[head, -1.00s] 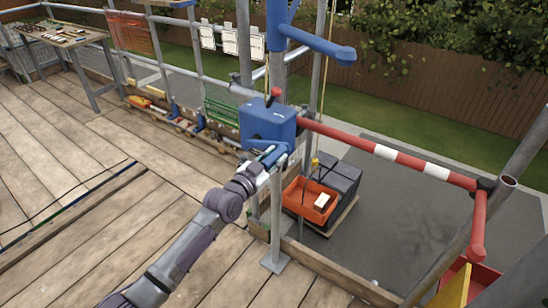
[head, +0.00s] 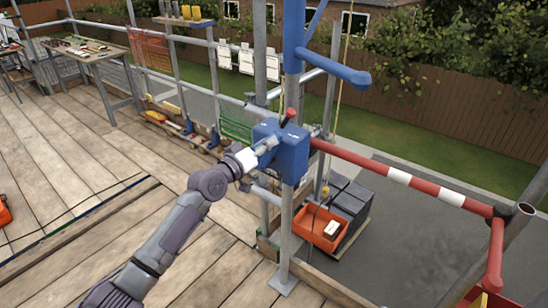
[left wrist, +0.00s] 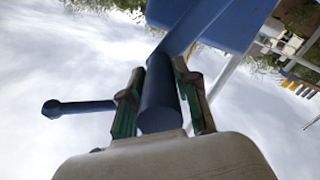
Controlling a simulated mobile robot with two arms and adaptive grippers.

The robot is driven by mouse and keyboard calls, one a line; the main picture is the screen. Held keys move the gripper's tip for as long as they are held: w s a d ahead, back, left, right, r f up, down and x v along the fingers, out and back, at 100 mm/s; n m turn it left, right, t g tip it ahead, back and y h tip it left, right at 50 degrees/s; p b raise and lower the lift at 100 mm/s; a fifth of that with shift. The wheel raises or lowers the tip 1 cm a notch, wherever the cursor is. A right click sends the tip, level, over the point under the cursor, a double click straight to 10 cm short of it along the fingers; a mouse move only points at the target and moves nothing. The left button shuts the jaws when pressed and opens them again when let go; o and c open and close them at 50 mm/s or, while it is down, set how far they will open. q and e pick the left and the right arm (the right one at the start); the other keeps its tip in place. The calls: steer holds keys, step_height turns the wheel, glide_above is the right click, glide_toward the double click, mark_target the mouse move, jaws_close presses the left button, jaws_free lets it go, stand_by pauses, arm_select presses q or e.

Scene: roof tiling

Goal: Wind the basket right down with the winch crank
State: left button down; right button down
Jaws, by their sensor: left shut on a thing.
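The blue winch box (head: 290,152) is fixed to a grey scaffold post, with a red knob on top. My left gripper (head: 262,150) is at its left side. In the left wrist view my left gripper (left wrist: 162,100) is shut around the dark blue handle of the winch crank (left wrist: 160,95), whose arm runs up to the blue box. The orange basket (head: 306,222) is below the deck edge, beside dark blocks, with a pale block in it and a yellow hook above. I cannot tell whether it touches the ground. My right gripper is not in view.
A red and white rail (head: 400,178) runs right from the winch post. The blue hoist arm (head: 335,68) is overhead, with a yellow rope (head: 339,110) nearby. Dark blocks (head: 346,200) stand behind the basket. A workbench (head: 88,50) stands far left; the plank deck is mostly clear.

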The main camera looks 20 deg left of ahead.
arm_select(q)
steer(key=shift+w+a+r+n+b, duration=0.3)
steer(key=shift+a+n+b, duration=0.15)
steer(key=shift+a+n, duration=0.35)
steer(key=shift+w+a+r+n+b, duration=0.3)
steer(key=shift+a+n+b, duration=0.1)
steer(key=shift+a+n, duration=0.45)
steer(key=shift+w+a+r+n+b, duration=0.3)
steer(key=shift+a+n+b, duration=0.25)
steer(key=shift+a, duration=0.4)
steer(key=c, duration=1.2)
jaws_free()
steer(key=o, duration=0.4)
steer(key=shift+f, duration=0.2)
steer(key=shift+c, duration=0.2)
steer(key=v, duration=1.2)
steer(key=shift+f, duration=0.1)
